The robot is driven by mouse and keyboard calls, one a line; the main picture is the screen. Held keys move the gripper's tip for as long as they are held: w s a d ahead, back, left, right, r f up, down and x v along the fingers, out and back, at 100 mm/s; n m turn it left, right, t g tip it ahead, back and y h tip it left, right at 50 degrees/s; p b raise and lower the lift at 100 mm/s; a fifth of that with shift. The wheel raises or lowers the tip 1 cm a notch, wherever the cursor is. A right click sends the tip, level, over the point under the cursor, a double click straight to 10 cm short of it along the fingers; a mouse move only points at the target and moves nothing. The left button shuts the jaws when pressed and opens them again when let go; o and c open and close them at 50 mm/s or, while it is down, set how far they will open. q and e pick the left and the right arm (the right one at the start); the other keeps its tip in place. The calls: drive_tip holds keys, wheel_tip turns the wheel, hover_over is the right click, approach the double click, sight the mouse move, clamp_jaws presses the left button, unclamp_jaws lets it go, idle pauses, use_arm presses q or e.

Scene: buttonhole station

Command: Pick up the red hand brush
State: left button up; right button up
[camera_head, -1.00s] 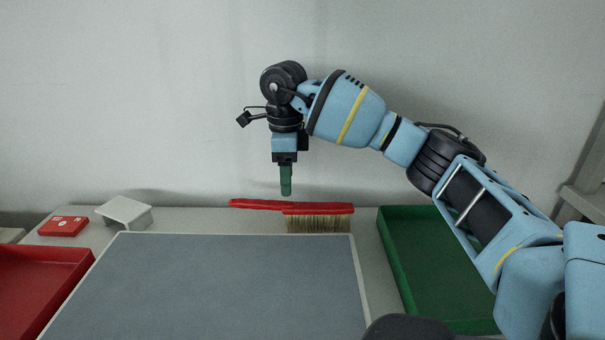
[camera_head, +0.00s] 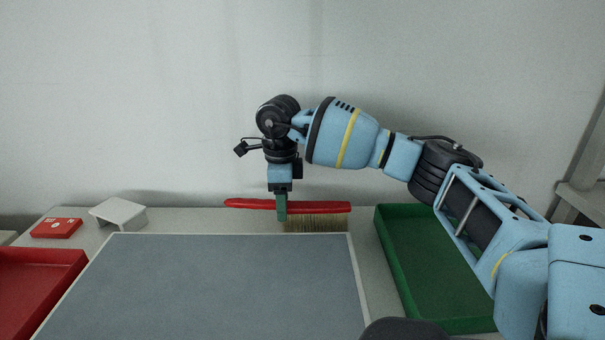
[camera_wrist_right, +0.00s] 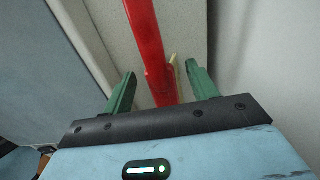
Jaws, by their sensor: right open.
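The red hand brush (camera_head: 320,206) lies at the back of the table, behind the grey mat, its handle pointing left and its tan bristles (camera_head: 318,223) facing the front. My right gripper (camera_head: 281,216) points down at the brush, in front of the handle near where the bristles begin. In the right wrist view the green fingers of my right gripper (camera_wrist_right: 158,85) are apart, with the red handle (camera_wrist_right: 147,45) running between them. Neither finger clearly touches the handle. My left gripper does not show.
A grey mat (camera_head: 210,290) fills the middle of the table. A green tray (camera_head: 435,270) stands at the right, a red tray (camera_head: 40,285) at the left. A white stand (camera_head: 118,213) and a red box (camera_head: 57,228) are at the back left. A wall is behind.

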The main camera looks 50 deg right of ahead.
drive_tip(key=shift+f, duration=0.45)
drive_tip(key=c, duration=1.2)
drive_tip(key=shift+r, duration=0.1)
wheel_tip(320, 180, up, 10)
drive_tip(key=shift+p, duration=0.7)
